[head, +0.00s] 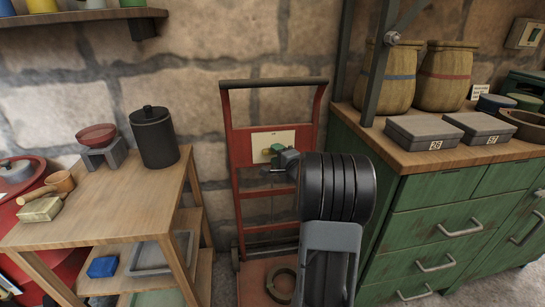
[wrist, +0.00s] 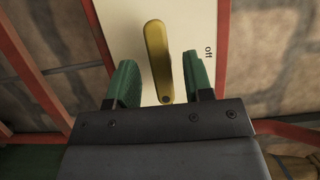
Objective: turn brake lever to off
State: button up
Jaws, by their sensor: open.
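The brake lever (wrist: 157,55) is a yellow bar on a cream plate (wrist: 125,28), with a dark pivot at its lower end. In the wrist view it stands nearly upright, tilted slightly to the left at the top. The word "off" is printed on the plate to its right. My gripper (wrist: 160,72) is open, with one green finger on each side of the lever, apart from it in the picture. In the head view my gripper (head: 276,158) is in front of the cream plate (head: 262,141) on a red hand truck, and the lever is hidden.
The red hand truck (head: 231,165) stands against the stone wall. A wooden shelf table (head: 110,205) with a black canister (head: 154,138) is on the left.

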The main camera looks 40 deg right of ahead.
jog(key=shift+w, duration=1.05)
grip_shut()
jog(key=shift+a, duration=0.1)
